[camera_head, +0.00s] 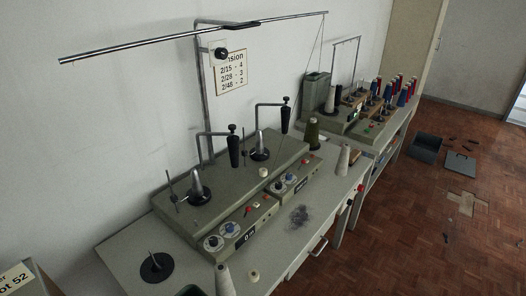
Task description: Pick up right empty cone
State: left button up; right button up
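The green winding machine (235,185) on the near table carries two grey cones with no thread visible on them. The left grey cone (197,187) stands on a black disc at the left. The right grey cone (259,143) stands upright on a black disc further right and back. I cannot tell for sure which is the task's right empty cone. A pale cone (343,160) stands on the table's right part, and another pale cone (225,281) stands at its front edge. Neither of my grippers is in view.
Two black tapered parts (234,152) hang from bent rods beside the grey cones. An olive thread cone (312,134) stands behind the machine's right end. A long metal bar (190,38) crosses overhead. Grey lint (299,214) lies on the tabletop.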

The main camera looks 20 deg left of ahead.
aim_at(341, 170)
jog(key=i+l, duration=0.65)
jog(key=l, duration=0.15)
